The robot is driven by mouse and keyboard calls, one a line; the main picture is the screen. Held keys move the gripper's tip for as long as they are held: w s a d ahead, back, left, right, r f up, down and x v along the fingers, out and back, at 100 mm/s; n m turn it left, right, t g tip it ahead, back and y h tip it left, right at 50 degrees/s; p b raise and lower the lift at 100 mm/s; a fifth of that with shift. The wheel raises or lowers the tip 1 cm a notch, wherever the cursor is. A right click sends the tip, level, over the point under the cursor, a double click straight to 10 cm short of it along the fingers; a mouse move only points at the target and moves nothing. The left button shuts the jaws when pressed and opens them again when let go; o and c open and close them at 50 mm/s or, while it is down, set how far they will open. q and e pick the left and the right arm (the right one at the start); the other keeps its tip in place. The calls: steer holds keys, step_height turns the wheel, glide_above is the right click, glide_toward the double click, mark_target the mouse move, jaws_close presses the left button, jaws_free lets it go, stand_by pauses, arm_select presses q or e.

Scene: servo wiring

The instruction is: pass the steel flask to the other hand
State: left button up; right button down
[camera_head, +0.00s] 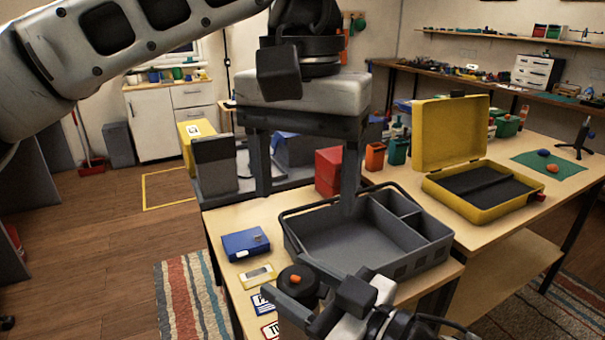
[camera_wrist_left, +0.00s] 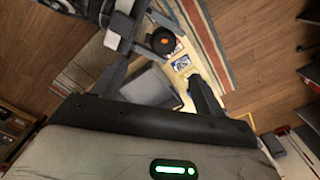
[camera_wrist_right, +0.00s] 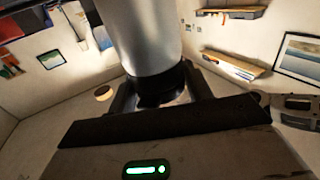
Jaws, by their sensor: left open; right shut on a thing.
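The steel flask (camera_wrist_right: 143,35) fills the top middle of the right wrist view, a shiny cylinder with a dark band at its lower end. My right gripper (camera_wrist_right: 163,92) is shut on it around that dark band. In the head view a round black top with an orange spot (camera_head: 295,280), seemingly the flask's lid, shows at the right gripper (camera_head: 312,308); most of the body is hidden there. My left gripper (camera_head: 308,178) is open and empty, fingers pointing down above the grey tray, apart from the flask. In the left wrist view the black top (camera_wrist_left: 163,40) lies beyond its fingers.
A grey divided tray (camera_head: 425,262) stands on the wooden table below my left gripper. A blue box (camera_head: 245,243) and several small cards lie left of it. An open yellow case (camera_head: 485,205) is at the right; red, orange and green bins (camera_head: 397,151) stand behind the tray.

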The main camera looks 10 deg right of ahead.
mark_target(301, 276)
arm_select(q)
step_height(301, 276, down, 12)
steer(key=shift+a+r, duration=0.1)
steer(key=shift+a, duration=0.05)
stand_by(0.3)
steer(key=c, duration=1)
steer(key=shift+w, duration=0.1)
steer(key=shift+c, duration=0.5)
arm_select(e)
steer(key=c, duration=0.6)
jaws_free()
steer(key=shift+o, duration=0.2)
